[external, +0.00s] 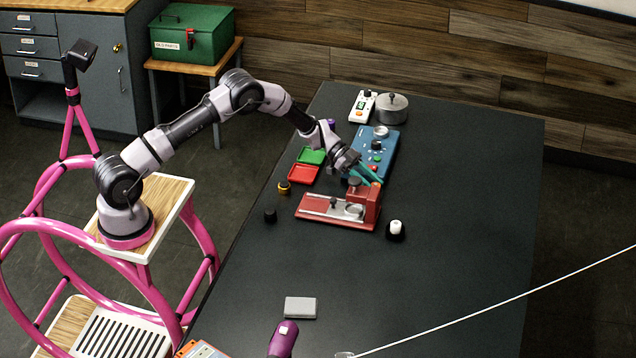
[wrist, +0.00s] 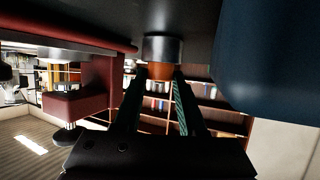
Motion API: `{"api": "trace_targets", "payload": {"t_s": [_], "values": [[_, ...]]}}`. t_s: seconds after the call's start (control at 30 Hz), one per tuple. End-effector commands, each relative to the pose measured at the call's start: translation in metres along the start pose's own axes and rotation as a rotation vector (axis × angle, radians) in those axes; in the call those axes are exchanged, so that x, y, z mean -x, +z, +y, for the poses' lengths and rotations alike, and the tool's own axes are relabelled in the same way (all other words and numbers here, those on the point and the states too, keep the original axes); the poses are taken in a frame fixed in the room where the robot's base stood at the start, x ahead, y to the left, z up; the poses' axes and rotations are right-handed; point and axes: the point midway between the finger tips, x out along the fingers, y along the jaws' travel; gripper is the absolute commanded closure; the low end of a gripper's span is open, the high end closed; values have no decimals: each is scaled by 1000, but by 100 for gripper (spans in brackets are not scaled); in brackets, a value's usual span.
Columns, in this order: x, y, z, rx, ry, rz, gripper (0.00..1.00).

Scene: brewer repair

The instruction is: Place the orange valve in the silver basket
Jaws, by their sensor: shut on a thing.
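My gripper (external: 366,174), with teal fingers, reaches down between the red fixture and the blue device. In the wrist view, which looks upside down, my gripper (wrist: 159,75) is shut on an orange piece, which I take to be the orange valve (wrist: 156,71). A silver cylindrical part (wrist: 162,47), possibly the silver basket, lies directly beyond the orange piece, against the dark tabletop. Whether the two touch or are one part I cannot tell. In the external view, the valve is hidden by the gripper and fixture.
The red fixture (external: 325,209) stands close beside my gripper; its red block also shows in the wrist view (wrist: 80,102). The blue device (external: 381,145) is just behind. Green (external: 312,156) and red (external: 303,174) trays lie left. A grey lidded pot (external: 391,109) stands farther back. The table's right side is clear.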

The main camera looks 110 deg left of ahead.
Motion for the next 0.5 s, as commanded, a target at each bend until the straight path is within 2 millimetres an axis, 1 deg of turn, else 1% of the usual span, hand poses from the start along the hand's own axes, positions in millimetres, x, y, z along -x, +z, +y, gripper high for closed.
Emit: {"api": "trace_targets", "payload": {"t_s": [0.03,0.07,0.1,0.13,0.5], "values": [[-1,2,0,1,0,0,100],[-1,2,0,1,0,0,52],[-1,2,0,1,0,0,37],[-1,2,0,0,0,0,30],[2,-2,0,0,0,0,30]]}}
